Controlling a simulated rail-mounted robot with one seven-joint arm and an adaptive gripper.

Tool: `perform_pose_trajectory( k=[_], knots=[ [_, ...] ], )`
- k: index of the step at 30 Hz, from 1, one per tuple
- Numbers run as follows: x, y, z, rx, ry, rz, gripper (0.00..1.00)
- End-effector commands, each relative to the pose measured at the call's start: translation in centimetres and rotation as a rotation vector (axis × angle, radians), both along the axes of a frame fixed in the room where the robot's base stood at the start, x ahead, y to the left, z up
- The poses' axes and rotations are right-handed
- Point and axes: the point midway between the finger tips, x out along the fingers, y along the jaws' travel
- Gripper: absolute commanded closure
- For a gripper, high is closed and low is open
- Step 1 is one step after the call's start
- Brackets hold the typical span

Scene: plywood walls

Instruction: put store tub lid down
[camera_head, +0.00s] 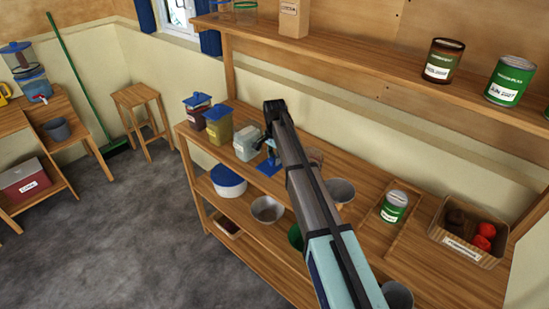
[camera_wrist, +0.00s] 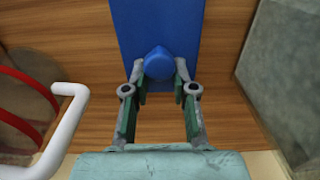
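A flat blue lid with a round knob (camera_wrist: 130,40) is below my gripper (camera_wrist: 160,70) in the wrist view. My gripper's two fingertips sit close on both sides of the knob and look shut on it. In the head view the lid (camera_head: 268,166) is low at the shelf's wooden top, level or nearly so; I cannot tell if it touches. My gripper (camera_head: 271,148) points down at it, partly hidden by my arm. A pale grey tub (camera_head: 246,147) without a visible lid stands just left of the lid.
Two blue-lidded jars, dark red (camera_head: 197,112) and yellow (camera_head: 219,129), stand left of the tub. Metal cups, a green can (camera_head: 394,206) and a basket (camera_head: 459,252) stand to the right. A white handle (camera_wrist: 62,128) is close at left in the wrist view.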

Motion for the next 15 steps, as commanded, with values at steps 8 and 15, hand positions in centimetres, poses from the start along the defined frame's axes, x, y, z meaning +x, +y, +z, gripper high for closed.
perform_pose_trajectory(
  k=[8, 15],
  knots=[
    [-0.01, 0.01, -0.01, 0.0, 0.0, 0.0, 0.5],
    [0.04, 0.02, 0.73, 0.001, -0.001, 0.0, 0.5]
  ],
)
